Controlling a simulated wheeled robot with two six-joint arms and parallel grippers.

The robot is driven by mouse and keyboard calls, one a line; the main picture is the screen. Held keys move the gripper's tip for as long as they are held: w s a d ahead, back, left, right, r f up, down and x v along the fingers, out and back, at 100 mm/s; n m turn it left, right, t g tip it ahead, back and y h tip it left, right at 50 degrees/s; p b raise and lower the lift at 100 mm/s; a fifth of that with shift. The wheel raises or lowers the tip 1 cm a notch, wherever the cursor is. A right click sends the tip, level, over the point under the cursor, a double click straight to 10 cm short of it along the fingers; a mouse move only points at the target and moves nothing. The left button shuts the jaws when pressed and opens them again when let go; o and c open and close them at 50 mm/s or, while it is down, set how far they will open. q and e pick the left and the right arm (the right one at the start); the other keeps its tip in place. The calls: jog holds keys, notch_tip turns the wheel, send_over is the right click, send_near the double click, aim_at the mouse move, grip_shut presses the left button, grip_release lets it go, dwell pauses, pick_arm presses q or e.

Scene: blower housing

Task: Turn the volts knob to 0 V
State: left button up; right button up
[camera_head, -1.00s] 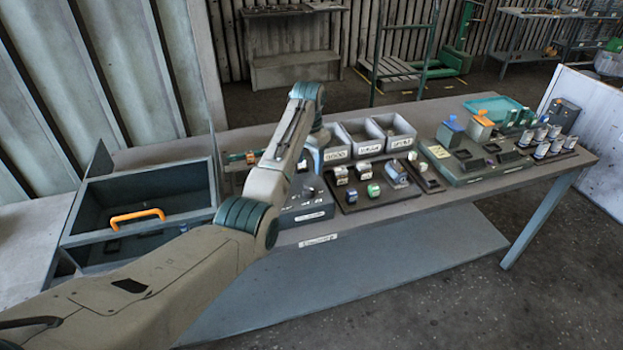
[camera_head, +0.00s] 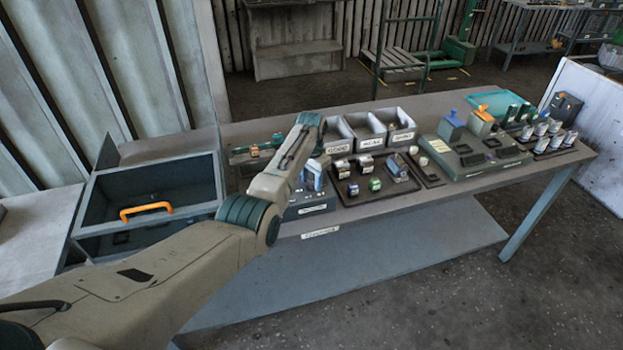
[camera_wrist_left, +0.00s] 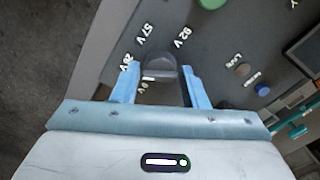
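The volts knob (camera_wrist_left: 161,67) is a dark round knob in the left wrist view, with a white mark on its near side. Printed volt labels curve around its left, reading about 28 V, 57 V and 92 V, with a partly hidden one by the white mark. My left gripper (camera_wrist_left: 162,82) has its two blue fingers apart, one on each side of the knob; a narrow gap seems to show, but contact is hard to judge. In the head view my left gripper (camera_head: 312,174) is over the grey control box (camera_head: 310,208), and the knob is hidden. My right gripper is not in view.
The panel also carries a green button (camera_wrist_left: 210,3) and a blue button (camera_wrist_left: 262,89). Grey bins (camera_head: 362,140) and a dark tray of small parts (camera_head: 380,195) are right of the gripper.

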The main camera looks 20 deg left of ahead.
pick_arm(q)
jog(key=c, duration=0.6)
jog(key=shift+o, duration=0.2)
jog(key=shift+n, duration=0.3)
jog(key=n+p, duration=0.1)
jog(key=n, duration=0.4)
jog(key=n+p, duration=0.1)
jog(key=n, duration=0.5)
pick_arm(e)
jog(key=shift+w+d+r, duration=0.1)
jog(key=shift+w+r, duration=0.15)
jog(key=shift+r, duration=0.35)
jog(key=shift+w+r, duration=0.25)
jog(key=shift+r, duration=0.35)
pick_arm(q)
jog(key=shift+n, duration=0.3)
jog(key=o, duration=1)
jog(key=shift+c, duration=0.2)
